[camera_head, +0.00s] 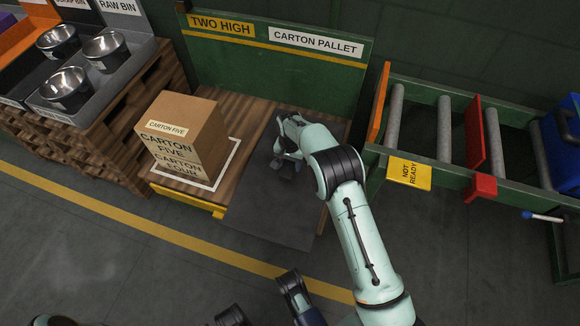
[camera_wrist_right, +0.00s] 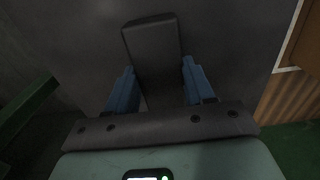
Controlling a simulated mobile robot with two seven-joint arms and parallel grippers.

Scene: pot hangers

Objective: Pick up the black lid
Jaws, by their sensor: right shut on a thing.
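The black lid (camera_head: 275,205) is a large dark flat panel over the right part of the wooden pallet, reaching past its front edge. A raised dark handle block (camera_wrist_right: 152,50) stands up from it in the right wrist view. My right gripper (camera_head: 287,165) is at the lid's middle, shut on the handle; its blue fingers (camera_wrist_right: 155,88) stand on either side of the block. I cannot tell whether the lid is lifted clear of the pallet. My left gripper cannot be made out; only dark arm parts show at the bottom edge.
Stacked cartons (camera_head: 185,135) stand on the pallet just left of the lid. A green signboard (camera_head: 330,75) rises behind it. A roller conveyor (camera_head: 445,130) with a yellow tag is at the right. Metal bowls (camera_head: 65,88) sit at the far left. The floor in front is clear.

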